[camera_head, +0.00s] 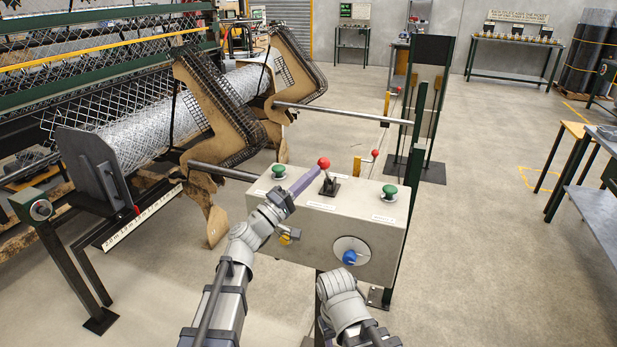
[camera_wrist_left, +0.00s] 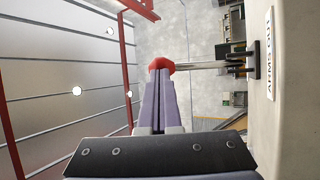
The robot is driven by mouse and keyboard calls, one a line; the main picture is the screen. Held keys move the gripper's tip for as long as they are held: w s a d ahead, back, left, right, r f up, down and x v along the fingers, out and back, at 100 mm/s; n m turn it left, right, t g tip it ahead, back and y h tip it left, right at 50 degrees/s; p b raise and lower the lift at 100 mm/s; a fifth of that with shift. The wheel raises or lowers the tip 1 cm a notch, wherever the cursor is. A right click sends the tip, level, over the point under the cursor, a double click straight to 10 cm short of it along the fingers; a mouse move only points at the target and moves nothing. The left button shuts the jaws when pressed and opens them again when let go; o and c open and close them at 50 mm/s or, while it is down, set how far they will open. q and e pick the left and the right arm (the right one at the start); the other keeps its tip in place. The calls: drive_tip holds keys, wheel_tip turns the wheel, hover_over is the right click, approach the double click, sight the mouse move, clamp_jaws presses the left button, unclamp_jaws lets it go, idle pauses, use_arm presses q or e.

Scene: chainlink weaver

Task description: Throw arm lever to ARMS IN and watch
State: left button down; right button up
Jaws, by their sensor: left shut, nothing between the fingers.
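The arm lever (camera_head: 323,163) has a red ball knob and a black base on top of the pale control box (camera_head: 290,238). Its shaft leans slightly left in the head view. My left gripper (camera_head: 318,171) is shut and empty, its purple fingertips right at the knob. In the left wrist view the fingertips (camera_wrist_left: 160,74) meet the red knob (camera_wrist_left: 161,64); firm contact is hard to tell. A label reading ARMS OUT (camera_wrist_left: 270,55) lies beside the lever base. My right arm is low in the head view; its gripper does not show.
Green buttons (camera_head: 279,171) (camera_head: 389,191) flank the lever. A blue dial knob (camera_head: 349,257) is on the box front. Brown curved plates (camera_head: 215,105) and a mesh roll (camera_head: 150,132) stand behind left. The floor right is clear before the benches (camera_head: 510,72).

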use_arm(q)
drive_tip(key=w+d+r+n+g+y+p, duration=0.1)
drive_tip(key=w+p, duration=0.3)
drive_tip(key=p, duration=0.4)
drive_tip(key=w+d+r+n+g+y+p, duration=0.2)
drive_tip(key=w+n+g+y+p, duration=0.1)
drive_tip(key=p, duration=0.6)
drive_tip(key=w+d+r+n+g+y+p, duration=0.1)
drive_tip(key=w+g+y+p, duration=0.2)
drive_tip(key=w+p, duration=0.4)
drive_tip(key=shift+d+r+n+g+y+p, duration=0.25)
drive_tip(key=shift+r+n+g+y+p, duration=0.15)
drive_tip(key=shift+g+p, duration=0.25)
drive_tip(key=shift+w, duration=0.1)
